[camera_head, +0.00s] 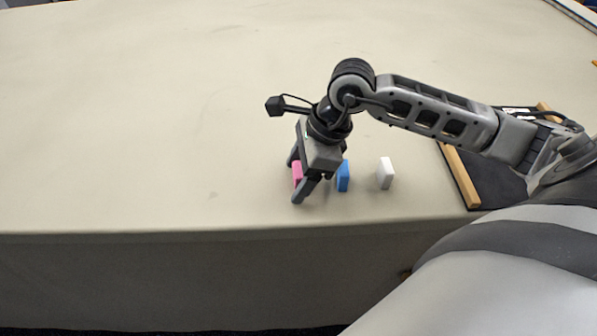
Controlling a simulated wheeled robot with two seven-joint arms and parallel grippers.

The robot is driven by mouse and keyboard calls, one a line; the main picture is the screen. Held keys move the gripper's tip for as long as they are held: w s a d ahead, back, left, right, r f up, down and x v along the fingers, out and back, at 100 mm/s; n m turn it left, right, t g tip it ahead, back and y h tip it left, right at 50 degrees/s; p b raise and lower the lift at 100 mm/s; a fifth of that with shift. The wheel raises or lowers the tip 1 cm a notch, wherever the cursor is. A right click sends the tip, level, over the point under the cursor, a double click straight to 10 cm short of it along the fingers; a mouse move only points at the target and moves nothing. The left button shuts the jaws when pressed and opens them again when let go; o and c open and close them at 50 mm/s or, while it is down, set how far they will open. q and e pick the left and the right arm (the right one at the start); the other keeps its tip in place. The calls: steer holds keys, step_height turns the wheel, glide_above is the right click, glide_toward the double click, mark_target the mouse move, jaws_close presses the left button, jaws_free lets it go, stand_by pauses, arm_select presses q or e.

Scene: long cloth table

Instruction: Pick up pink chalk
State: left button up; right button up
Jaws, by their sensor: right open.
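The pink chalk (297,173) stands on the cloth table near its front edge. My right gripper (295,181) is open and comes down over it, with one finger on the far left side and the other on the near side. The pink chalk shows between the two fingers and is partly hidden by them. I cannot tell whether the fingers touch it. My left gripper is not in view.
A blue chalk (343,176) stands just right of my right gripper. A white block (385,173) stands further right. A dark board with a wooden frame (461,178) lies at the right under my arm. The table (130,120) is clear to the left and behind.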

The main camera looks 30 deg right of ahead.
steer(key=c, duration=1.1)
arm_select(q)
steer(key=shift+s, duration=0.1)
arm_select(e)
steer(key=shift+o, duration=0.2)
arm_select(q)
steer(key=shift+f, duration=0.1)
arm_select(e)
steer(key=shift+r, duration=0.1)
